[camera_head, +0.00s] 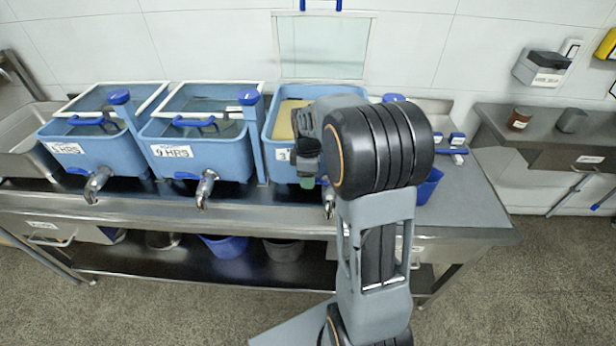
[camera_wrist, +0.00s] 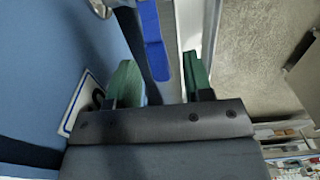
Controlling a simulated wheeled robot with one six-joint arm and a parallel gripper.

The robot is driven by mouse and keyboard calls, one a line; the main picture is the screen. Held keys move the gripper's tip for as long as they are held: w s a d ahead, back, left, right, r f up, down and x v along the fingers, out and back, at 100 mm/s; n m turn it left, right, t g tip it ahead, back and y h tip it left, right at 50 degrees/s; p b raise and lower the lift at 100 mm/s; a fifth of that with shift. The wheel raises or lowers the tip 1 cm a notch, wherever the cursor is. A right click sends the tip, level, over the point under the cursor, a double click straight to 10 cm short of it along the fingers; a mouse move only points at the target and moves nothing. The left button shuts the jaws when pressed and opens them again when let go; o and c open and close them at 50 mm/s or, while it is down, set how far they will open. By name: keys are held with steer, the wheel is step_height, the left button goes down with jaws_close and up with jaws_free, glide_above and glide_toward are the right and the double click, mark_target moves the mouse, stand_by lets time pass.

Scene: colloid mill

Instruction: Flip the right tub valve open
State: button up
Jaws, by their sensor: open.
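The right tub (camera_head: 268,132) is a blue basin on the steel counter, partly hidden by my arm. Its steel spout (camera_head: 329,203) shows just below my gripper (camera_head: 307,181). My gripper is at the tub's front face, pointing down, with green fingers. In the wrist view the blue valve lever (camera_wrist: 152,42) lies in the gap between the two open green fingers of my gripper (camera_wrist: 160,75), nearer the left one. I cannot tell whether either finger touches it. The lever is hidden behind my arm in the head view.
Two more blue tubs, the left one (camera_head: 75,150) and the middle one (camera_head: 220,160), stand to the left with similar spouts and blue levers. The tub's white label (camera_wrist: 83,105) is close to the left finger. A side counter (camera_head: 560,128) stands at right; the floor in front is clear.

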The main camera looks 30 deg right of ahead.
steer(key=shift+c, duration=0.3)
jaws_close()
steer(key=shift+a, duration=0.1)
